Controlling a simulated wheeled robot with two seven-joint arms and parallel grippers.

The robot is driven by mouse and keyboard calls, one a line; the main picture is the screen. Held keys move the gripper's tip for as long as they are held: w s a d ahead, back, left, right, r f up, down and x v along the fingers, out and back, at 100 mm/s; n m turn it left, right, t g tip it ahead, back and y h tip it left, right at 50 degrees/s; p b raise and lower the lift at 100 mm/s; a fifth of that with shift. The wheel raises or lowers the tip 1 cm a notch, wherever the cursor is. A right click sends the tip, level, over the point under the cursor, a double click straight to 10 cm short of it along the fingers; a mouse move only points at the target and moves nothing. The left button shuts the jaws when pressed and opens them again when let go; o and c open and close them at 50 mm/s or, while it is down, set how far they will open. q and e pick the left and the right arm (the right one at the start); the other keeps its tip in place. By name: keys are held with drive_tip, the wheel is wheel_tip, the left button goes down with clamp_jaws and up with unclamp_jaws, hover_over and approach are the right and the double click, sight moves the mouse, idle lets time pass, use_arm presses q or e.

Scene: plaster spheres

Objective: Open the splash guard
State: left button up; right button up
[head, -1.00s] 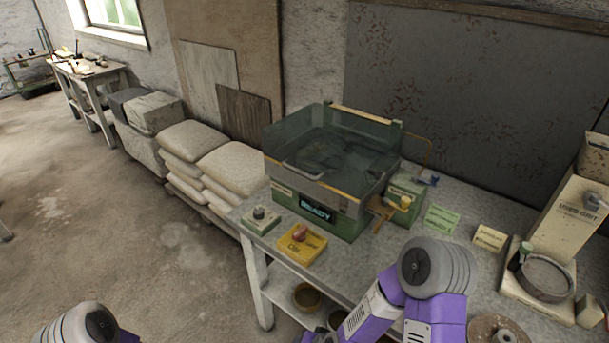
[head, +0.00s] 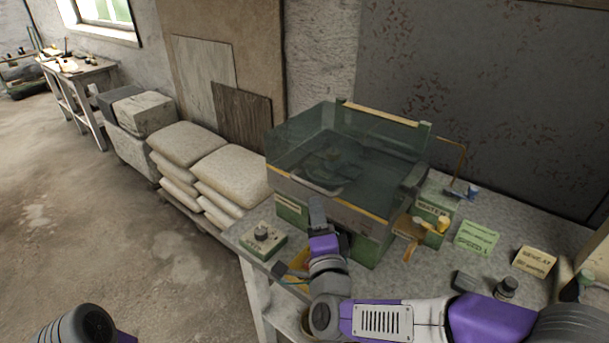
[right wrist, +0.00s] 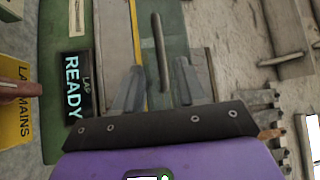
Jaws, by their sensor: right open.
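The splash guard (head: 300,150) is a clear, greenish box-shaped cover on the green machine (head: 291,213), and it looks closed. A pale bar handle (head: 318,187) is on its front. The handle also shows in the right wrist view (right wrist: 161,52). My right gripper (head: 317,205) is just in front of the handle. In the right wrist view its open fingers (right wrist: 160,75) lie one on each side of the handle's line; I cannot tell whether they touch it. The machine's display (right wrist: 73,85) reads READY; my right gripper hides it in the head view. My left gripper is out of view.
A yellow mains box (right wrist: 15,110) with a reddish knob is beside the machine, and a grey-green knob box (head: 264,241) stands left of it. A WATER box (head: 433,207) with taps is at the right. Label cards (head: 477,237) lie on the bench (head: 400,275).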

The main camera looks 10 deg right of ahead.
sight(312, 188)
drive_tip(key=w, duration=0.7)
drive_tip(key=shift+w+d+r, duration=0.15)
drive_tip(key=shift+d+r, duration=0.25)
drive_tip(key=shift+r, duration=0.05)
clamp_jaws()
